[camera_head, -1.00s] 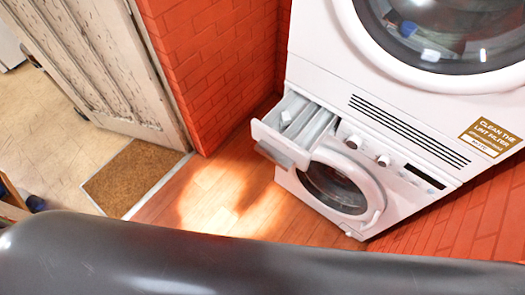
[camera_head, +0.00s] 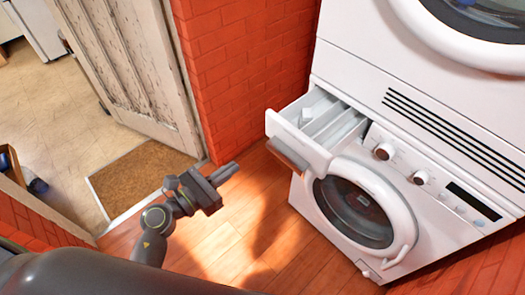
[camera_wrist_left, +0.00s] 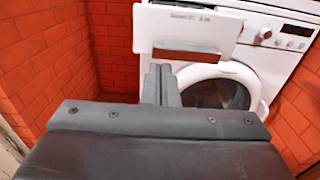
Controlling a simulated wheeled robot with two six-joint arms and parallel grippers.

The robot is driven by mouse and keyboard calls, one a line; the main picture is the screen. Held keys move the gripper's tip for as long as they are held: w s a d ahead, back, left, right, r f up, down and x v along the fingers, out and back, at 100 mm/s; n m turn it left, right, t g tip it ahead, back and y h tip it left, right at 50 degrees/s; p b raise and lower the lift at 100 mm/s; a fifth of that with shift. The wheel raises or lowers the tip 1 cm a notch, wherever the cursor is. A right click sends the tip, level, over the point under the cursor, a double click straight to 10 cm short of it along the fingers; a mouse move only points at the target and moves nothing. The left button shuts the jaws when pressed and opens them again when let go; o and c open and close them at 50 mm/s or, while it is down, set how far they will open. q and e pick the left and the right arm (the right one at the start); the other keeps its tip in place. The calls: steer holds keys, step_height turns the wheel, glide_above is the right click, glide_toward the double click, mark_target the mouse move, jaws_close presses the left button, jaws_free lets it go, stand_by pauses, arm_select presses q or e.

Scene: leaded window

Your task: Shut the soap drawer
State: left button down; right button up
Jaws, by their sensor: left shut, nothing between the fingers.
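The soap drawer (camera_head: 318,128) of the white washing machine (camera_head: 365,205) is pulled out at its upper left. Its white compartments show from above, and a grey-brown handle strip (camera_head: 288,156) runs along its front. In the left wrist view the drawer front (camera_wrist_left: 190,28) is straight ahead, with the strip (camera_wrist_left: 186,55) low on it. My left gripper (camera_head: 231,167) is shut and empty, to the left of the drawer front and apart from it. Its fingers also show in the left wrist view (camera_wrist_left: 161,70), below the drawer front. My right gripper is not in view.
A white dryer (camera_head: 420,70) stands on top of the washer. The washer's round door (camera_head: 362,205) is shut below the drawer. A red brick wall (camera_head: 245,70) stands behind, and a worn door (camera_head: 125,70) and brown mat (camera_head: 140,172) are at left. Wooden floor lies before the washer.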

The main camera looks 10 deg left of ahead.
mark_target(278, 134)
arm_select(q)
steer(key=p+x, duration=0.2)
steer(key=x, duration=1.2)
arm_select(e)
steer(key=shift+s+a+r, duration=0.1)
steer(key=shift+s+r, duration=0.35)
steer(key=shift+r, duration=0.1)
